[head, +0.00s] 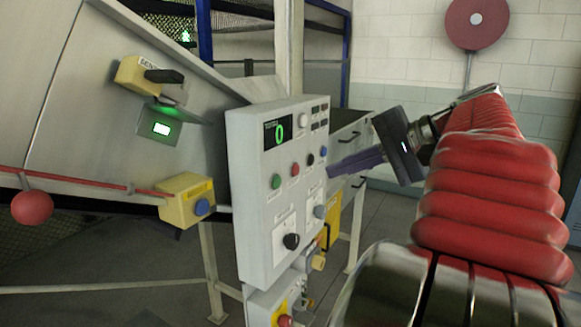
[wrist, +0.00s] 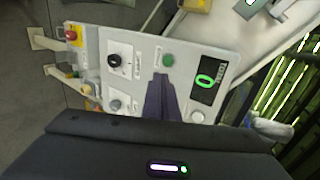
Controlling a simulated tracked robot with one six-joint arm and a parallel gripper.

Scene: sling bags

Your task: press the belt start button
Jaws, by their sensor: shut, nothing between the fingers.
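The grey control panel (head: 255,215) faces me with a green button (head: 276,181), a red button (head: 295,169), a black button (head: 310,159) and a blue button (head: 323,151) in a row. Their labels are too small to read. My gripper (head: 331,171) is shut and empty, its dark fingers pointing left beside the panel's right edge. In the wrist view, the fingers (wrist: 160,80) overlap the panel, with their tips just below the green button (wrist: 168,60) in the picture. They hide part of the button row. I cannot tell the gap to the panel.
The panel has a display (head: 278,130) reading a green 0, a black knob (head: 291,241) and a grey-blue knob (head: 320,211). A red button on a yellow box (head: 285,320) sits below. A yellow box with a blue button (head: 187,202) is at left, near a red ball (head: 32,207).

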